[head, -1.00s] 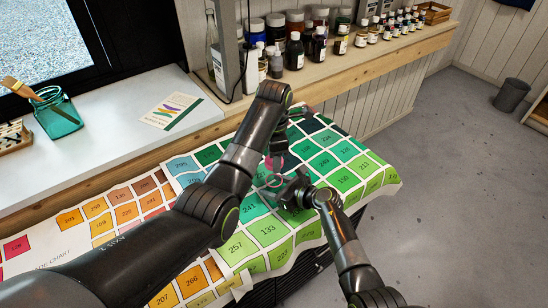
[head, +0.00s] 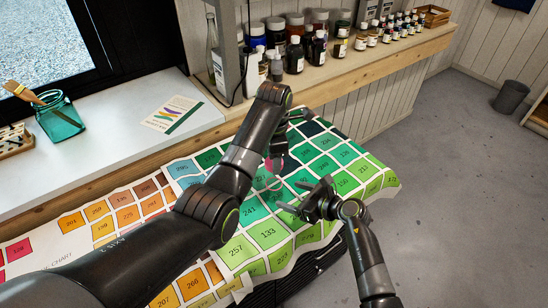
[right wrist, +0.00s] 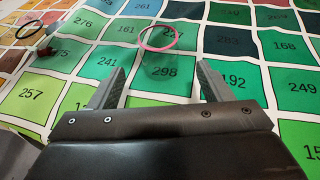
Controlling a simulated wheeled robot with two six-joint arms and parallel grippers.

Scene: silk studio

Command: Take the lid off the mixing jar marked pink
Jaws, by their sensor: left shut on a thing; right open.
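The mixing jar (head: 274,187) is a small clear vessel with a pink ring, standing on the green part of the colour chart. In the right wrist view its pink ring (right wrist: 159,38) shows ahead of the fingers, with chart squares visible through it. My left gripper (head: 276,158) is above the jar, shut on a small pink thing that appears to be the lid; its fingers partly hide it. I cannot tell clearly how far it is from the rim. My right gripper (head: 305,199) is open and empty, to the right of the jar and apart from it.
The printed colour chart (head: 268,234) covers the table. A white sill at left holds a teal jar with a brush (head: 59,116) and a card (head: 172,114). Bottles (head: 295,54) line the back shelf. A small dark item (right wrist: 38,30) lies left in the wrist view.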

